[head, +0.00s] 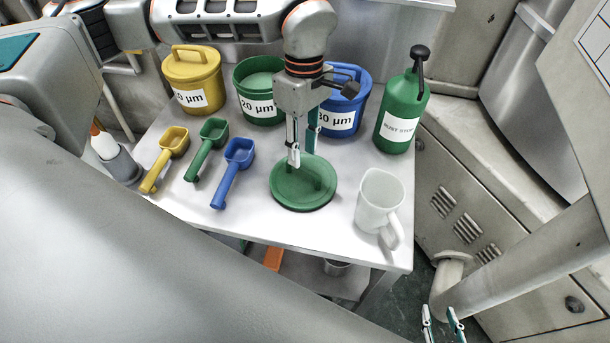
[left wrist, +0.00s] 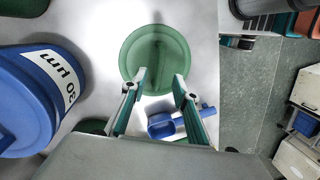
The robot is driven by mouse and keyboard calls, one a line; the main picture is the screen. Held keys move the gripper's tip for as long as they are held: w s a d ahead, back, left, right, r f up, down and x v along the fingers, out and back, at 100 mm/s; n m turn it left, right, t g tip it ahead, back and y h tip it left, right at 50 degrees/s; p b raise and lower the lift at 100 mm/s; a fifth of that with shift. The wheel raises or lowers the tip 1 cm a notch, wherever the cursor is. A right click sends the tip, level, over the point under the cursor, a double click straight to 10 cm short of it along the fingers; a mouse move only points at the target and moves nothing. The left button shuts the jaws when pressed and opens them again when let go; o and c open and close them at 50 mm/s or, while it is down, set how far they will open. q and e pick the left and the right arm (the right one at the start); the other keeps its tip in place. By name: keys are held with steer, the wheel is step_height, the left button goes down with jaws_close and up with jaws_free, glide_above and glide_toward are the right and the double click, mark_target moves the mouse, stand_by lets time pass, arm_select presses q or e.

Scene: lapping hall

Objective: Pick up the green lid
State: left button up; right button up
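The green lid (head: 287,197) is a round disc with a raised handle bar. It lies flat on the white table (head: 240,225) near its front edge. My left gripper (head: 302,154) is open and points down above the lid, near its handle. In the left wrist view the lid (left wrist: 140,50) lies beyond the two parted fingers (left wrist: 156,88), with nothing held between them. The green 20 µm tub (head: 246,101) stands without a lid behind and to the left. My right gripper (head: 441,328) is open and empty at the bottom edge, away from the table.
A yellow tub (head: 205,95), a blue 30 µm tub (head: 338,121) and a green bottle (head: 406,97) stand along the back. Yellow (head: 172,143), green (head: 212,131) and blue (head: 238,153) scoops lie left of the lid. A white jug (head: 380,194) stands close on its right.

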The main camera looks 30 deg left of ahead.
mark_target(303, 167)
arm_select(q)
steer(key=f, duration=0.6)
steer(key=shift+s+d, duration=0.2)
steer(key=shift+s, duration=0.2)
jaws_close()
